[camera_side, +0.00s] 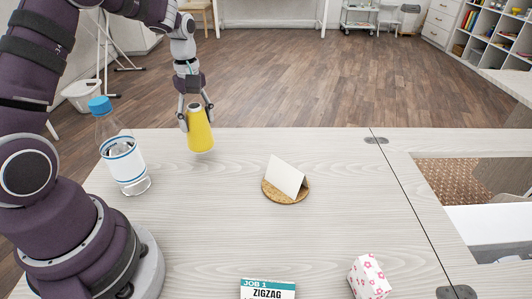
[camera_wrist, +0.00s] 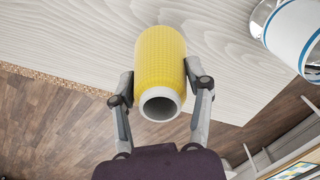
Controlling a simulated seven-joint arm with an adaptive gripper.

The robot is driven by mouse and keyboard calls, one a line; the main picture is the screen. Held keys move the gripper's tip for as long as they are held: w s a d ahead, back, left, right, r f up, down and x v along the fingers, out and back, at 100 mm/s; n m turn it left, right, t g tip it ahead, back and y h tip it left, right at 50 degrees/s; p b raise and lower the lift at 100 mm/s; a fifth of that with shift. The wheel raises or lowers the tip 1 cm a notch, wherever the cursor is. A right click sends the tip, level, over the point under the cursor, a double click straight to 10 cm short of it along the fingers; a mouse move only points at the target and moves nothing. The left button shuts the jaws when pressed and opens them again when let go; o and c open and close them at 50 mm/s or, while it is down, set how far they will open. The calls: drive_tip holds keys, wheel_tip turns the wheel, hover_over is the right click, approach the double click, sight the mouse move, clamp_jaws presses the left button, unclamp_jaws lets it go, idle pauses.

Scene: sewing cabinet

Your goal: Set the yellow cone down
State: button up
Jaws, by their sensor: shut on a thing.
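The yellow cone (camera_side: 200,131) is at the far left part of the table in the side view, upright or nearly so. My gripper (camera_side: 196,112) is shut on its upper part, with a finger on each side. In the wrist view the yellow cone (camera_wrist: 162,62) lies between my gripper's two fingers (camera_wrist: 160,92), with its grey open end toward the camera. The cone's wide lower end is close to the table top (camera_side: 240,160). I cannot tell whether it touches the table.
A water bottle (camera_side: 124,158) with a blue cap stands left of the cone; its base also shows in the wrist view (camera_wrist: 290,28). A cork coaster (camera_side: 290,198) with a folded white card (camera_side: 285,176) is to the right. A job card (camera_side: 267,289) and a flowered item (camera_side: 369,277) lie in front.

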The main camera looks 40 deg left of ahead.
sight(203, 129)
drive_tip(key=shift+w+a+f, duration=0.1)
drive_tip(key=shift+w+a, duration=0.25)
drive_tip(key=shift+w, duration=0.4)
drive_tip(key=shift+f, duration=1.7)
drive_tip(key=shift+f, duration=0.1)
drive_tip(key=o, duration=1.2)
